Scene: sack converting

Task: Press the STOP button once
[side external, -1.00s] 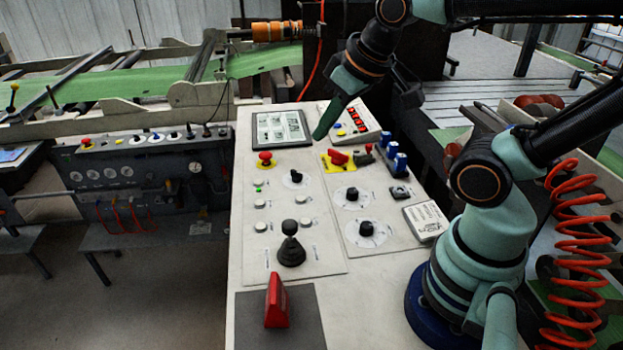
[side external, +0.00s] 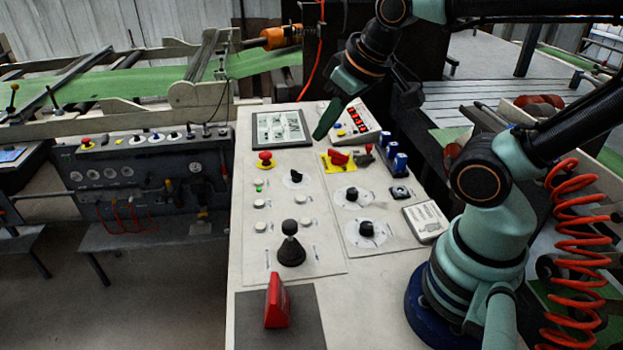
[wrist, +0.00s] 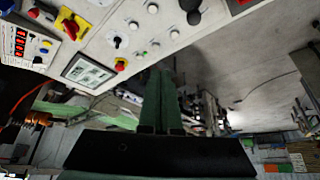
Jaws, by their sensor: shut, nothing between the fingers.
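The control panel (side external: 318,215) carries a column of small round buttons, one showing green (side external: 258,187) and the others pale, such as a pale button (side external: 260,204). Above them is a red mushroom button (side external: 265,158) on a yellow base; it also shows in the wrist view (wrist: 121,64). The lettering is too small to tell which button reads STOP. My gripper (side external: 319,135) is shut and empty, pointing down above the upper panel, between the screen and the red-digit display, apart from the buttons. Its fingers (wrist: 162,85) lie together in the wrist view.
A screen (side external: 281,130) and a red-digit display (side external: 356,121) are at the panel's far end. A red handle on yellow (side external: 337,158), blue switches (side external: 397,163) and black knobs (side external: 366,229) are on the right. A black joystick (side external: 290,248) and red wedge (side external: 276,302) stand up nearer.

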